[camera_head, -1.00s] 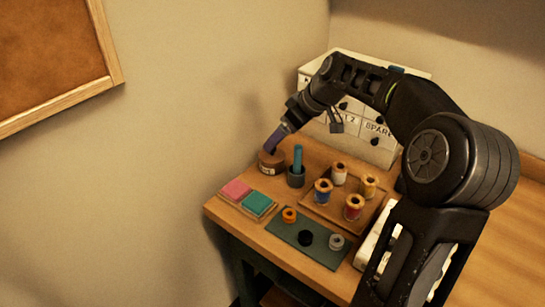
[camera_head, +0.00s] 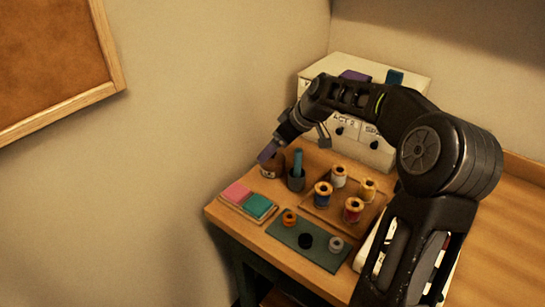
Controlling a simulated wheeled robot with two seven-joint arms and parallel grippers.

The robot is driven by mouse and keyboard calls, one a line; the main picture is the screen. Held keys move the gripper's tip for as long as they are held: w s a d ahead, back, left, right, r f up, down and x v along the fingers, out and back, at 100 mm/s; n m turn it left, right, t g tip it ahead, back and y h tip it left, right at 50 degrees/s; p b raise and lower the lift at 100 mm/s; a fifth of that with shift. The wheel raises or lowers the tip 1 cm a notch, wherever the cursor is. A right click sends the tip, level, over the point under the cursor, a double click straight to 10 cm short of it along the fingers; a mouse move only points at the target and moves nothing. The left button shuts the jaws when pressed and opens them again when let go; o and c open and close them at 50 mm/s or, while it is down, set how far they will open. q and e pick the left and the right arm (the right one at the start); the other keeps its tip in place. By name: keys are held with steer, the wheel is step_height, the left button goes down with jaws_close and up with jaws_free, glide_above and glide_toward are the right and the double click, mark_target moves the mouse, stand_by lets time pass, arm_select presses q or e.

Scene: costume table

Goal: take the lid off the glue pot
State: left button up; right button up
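The brown glue pot (camera_head: 272,170), with a small pale label, stands at the table's back left corner, against the wall side. My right gripper (camera_head: 268,153) comes down from the upper right, and its purple-grey fingers are at the pot's top, toward its left side. The fingers and wrist cover much of the pot's top, so the lid cannot be made out clearly. I cannot tell whether the fingers are open or shut, or touching the lid. My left gripper is not in view.
A dark cup holding a teal stick (camera_head: 297,174) stands close right of the pot. Pink (camera_head: 236,193) and teal (camera_head: 257,206) pads lie in front. Several thread spools sit on a wooden tray (camera_head: 322,212). A green mat (camera_head: 320,256) holds small round items. A white drawer cabinet (camera_head: 370,147) stands behind.

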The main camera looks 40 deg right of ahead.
steer(key=x, duration=0.3)
steer(key=shift+f, duration=0.15)
steer(key=shift+c, duration=0.5)
steer(key=c, duration=1.3)
step_height(320, 180, up, 10)
steer(key=shift+r, duration=0.1)
stand_by(0.4)
